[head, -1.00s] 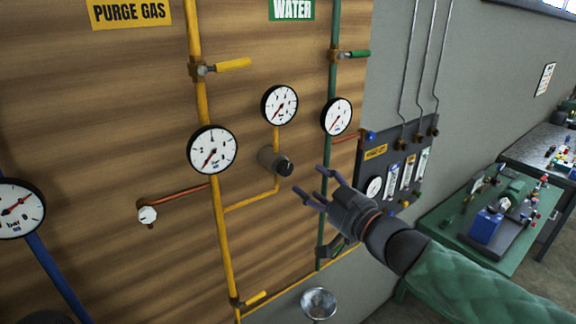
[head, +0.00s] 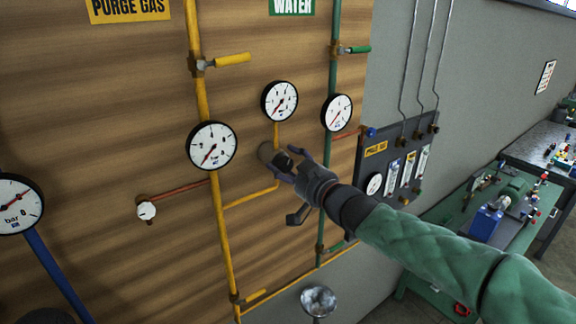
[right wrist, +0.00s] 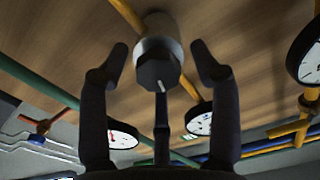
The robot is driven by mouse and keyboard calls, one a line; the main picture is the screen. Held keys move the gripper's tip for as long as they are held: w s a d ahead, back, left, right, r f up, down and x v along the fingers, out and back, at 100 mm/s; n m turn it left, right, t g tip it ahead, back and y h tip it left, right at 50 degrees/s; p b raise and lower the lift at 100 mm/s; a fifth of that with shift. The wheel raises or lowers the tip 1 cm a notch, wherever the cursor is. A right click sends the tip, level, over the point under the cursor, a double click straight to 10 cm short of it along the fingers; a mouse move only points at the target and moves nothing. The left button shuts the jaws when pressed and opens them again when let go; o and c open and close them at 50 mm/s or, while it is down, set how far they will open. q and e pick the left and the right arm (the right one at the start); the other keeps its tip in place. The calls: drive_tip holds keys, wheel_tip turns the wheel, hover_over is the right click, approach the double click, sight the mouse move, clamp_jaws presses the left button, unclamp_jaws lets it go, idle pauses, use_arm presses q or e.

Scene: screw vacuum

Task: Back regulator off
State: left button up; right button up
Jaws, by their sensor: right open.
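The regulator is a grey cylinder with a dark faceted knob (right wrist: 160,73) carrying a pale mark, and it sits on the yellow pipe below a round gauge (head: 280,101). In the head view the regulator (head: 267,152) is partly hidden behind my right gripper (head: 284,163). In the right wrist view my right gripper (right wrist: 160,60) is open, with a finger on each side of the knob and a visible gap to both. I cannot tell from the head view whether a finger touches it. My left gripper is not in view.
Yellow pipes (head: 203,100) with a yellow valve handle (head: 233,59) run left of the regulator. A green pipe (head: 333,80) and a grey flowmeter panel (head: 430,120) stand to the right. A metal funnel (head: 318,300) is below, and a green table (head: 460,222) is at the right.

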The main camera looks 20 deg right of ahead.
drive_tip(key=c, duration=1.1)
drive_tip(key=shift+r+n, duration=0.1)
drive_tip(key=shift+n, duration=0.3)
drive_tip(key=shift+c, duration=0.2)
drive_tip(key=n+b, duration=0.2)
drive_tip(key=n, duration=0.1)
drive_tip(key=shift+n+b, duration=0.3)
drive_tip(key=shift+b, duration=0.05)
drive_tip(key=n+b, duration=0.2)
drive_tip(key=n, duration=0.4)
drive_tip(key=shift+s+b, duration=0.1)
drive_tip(key=shift+b, duration=0.2)
drive_tip(key=n+b, duration=0.1)
drive_tip(key=n, duration=0.4)
drive_tip(key=shift+a+n+b, duration=0.1)
drive_tip(key=shift+n+b, duration=0.3)
drive_tip(key=n, duration=0.1)
drive_tip(key=n+b, duration=0.1)
drive_tip(key=n, duration=0.3)
drive_tip(key=shift+f, duration=0.25)
drive_tip(key=shift+f+n, duration=0.15)
drive_tip(key=shift+n, duration=0.25)
